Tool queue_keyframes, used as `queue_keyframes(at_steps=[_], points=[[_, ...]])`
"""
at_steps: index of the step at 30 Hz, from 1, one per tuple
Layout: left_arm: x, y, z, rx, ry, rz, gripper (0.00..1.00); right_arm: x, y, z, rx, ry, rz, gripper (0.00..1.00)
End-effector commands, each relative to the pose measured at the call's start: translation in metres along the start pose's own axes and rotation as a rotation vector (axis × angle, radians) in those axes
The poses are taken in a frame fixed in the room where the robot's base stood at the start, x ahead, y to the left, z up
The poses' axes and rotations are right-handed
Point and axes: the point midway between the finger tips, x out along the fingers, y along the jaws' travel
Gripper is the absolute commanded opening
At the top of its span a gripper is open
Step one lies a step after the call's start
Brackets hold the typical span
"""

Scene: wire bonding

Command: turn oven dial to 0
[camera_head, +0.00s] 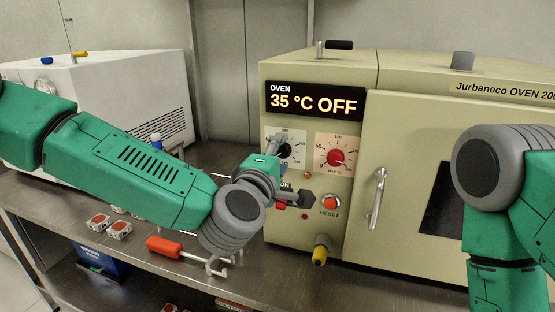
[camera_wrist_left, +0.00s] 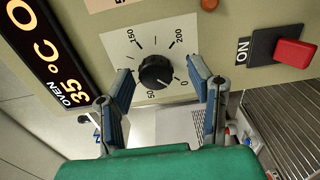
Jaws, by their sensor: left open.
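The oven (camera_head: 395,150) is a beige box with a display (camera_head: 315,101) reading 35 °C OFF. Its black dial (camera_wrist_left: 156,72) sits on a white scale plate in the left wrist view, and its pointer appears to face the 0 mark. In the head view the dial (camera_head: 285,150) is partly covered by my left gripper (camera_head: 284,166). My left gripper (camera_wrist_left: 165,78) is open, with one finger on each side of the dial, apart from the knob. My right arm shows at the right of the head view, but its gripper is out of frame.
A red dial (camera_head: 336,158) and a red RESET button (camera_head: 330,203) are right of the black dial. A red switch (camera_wrist_left: 294,53) marked ON is near the left gripper. A red-handled tool (camera_head: 164,247) and small red-topped parts (camera_head: 119,229) lie on the metal bench (camera_head: 205,270).

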Motion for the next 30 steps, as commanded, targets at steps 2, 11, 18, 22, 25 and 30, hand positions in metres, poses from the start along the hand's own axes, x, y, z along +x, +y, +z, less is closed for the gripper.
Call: queue_keyframes(at_steps=[2,11,18,22,25,30], points=[[-0.005,0.001,0.000,0.000,-0.001,0.001,0.48,0.000,0.000,0.002,0.000,-0.003,0.000,0.40],[-0.061,-0.001,0.000,0.000,-0.002,-0.002,0.48,-0.001,0.000,0.002,0.000,-0.002,0.000,0.40],[-0.103,-0.003,0.000,0.000,-0.002,-0.006,0.48,0.000,0.000,0.002,0.000,-0.002,0.000,0.40],[-0.114,-0.003,-0.001,-0.001,0.000,-0.005,0.48,0.000,0.000,0.002,0.000,-0.002,0.000,0.40],[-0.118,-0.003,-0.001,-0.001,0.000,-0.005,0.48,0.000,0.000,0.002,0.000,-0.002,0.000,0.40],[-0.118,-0.003,-0.001,-0.001,0.000,-0.005,0.48,0.000,0.000,0.002,0.000,-0.002,0.000,0.40]])
